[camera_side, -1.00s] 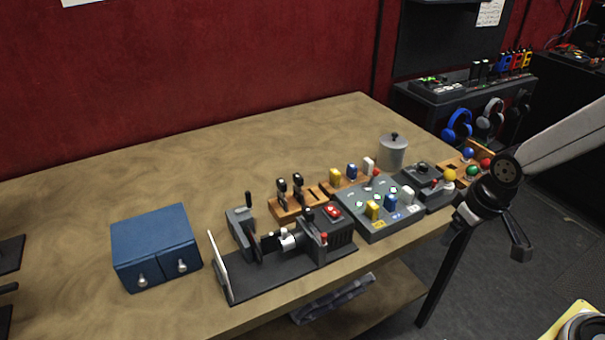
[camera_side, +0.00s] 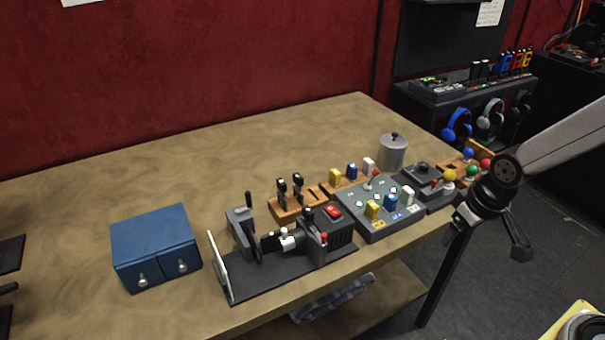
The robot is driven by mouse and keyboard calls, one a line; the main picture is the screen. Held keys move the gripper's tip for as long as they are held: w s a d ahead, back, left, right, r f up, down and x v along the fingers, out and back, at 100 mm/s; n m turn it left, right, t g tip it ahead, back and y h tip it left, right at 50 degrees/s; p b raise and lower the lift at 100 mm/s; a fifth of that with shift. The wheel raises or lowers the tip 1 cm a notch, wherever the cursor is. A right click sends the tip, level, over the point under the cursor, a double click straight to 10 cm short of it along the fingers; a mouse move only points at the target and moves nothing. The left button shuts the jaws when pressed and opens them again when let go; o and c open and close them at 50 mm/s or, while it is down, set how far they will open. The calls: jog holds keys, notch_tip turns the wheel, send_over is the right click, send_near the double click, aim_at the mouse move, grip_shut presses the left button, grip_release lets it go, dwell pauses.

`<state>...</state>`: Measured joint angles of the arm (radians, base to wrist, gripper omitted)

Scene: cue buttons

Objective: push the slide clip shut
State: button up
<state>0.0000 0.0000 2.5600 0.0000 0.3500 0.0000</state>
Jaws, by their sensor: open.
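A dark machine on a black base (camera_side: 255,282) stands near the table's front edge, with a white upright plate at its left end. A grey bracket with a black lever (camera_side: 248,220) and a pale cylindrical part (camera_side: 287,239) sit on it. I cannot tell for sure which part is the slide clip, or whether it is shut. My gripper (camera_side: 490,230) is open and empty, off the table's right edge, well to the right of the machine and not touching it.
A grey button panel (camera_side: 380,232), wooden blocks with levers (camera_side: 288,206) and a grey lidded pot (camera_side: 393,152) crowd the right of the table (camera_side: 110,197). A blue two-drawer box (camera_side: 155,240) stands left of the machine. The back left is clear.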

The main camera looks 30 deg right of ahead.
jog(key=shift+c, duration=0.3)
jog(key=shift+c, duration=1.2)
jog(key=n+y, duration=0.3)
jog(key=n, duration=0.6)
send_near(325, 235)
jog(key=f, duration=0.2)
jog(key=shift+a+r+t, duration=0.2)
jog(key=shift+t, duration=0.1)
jog(key=shift+f, duration=0.1)
jog(key=shift+x, duration=3.75)
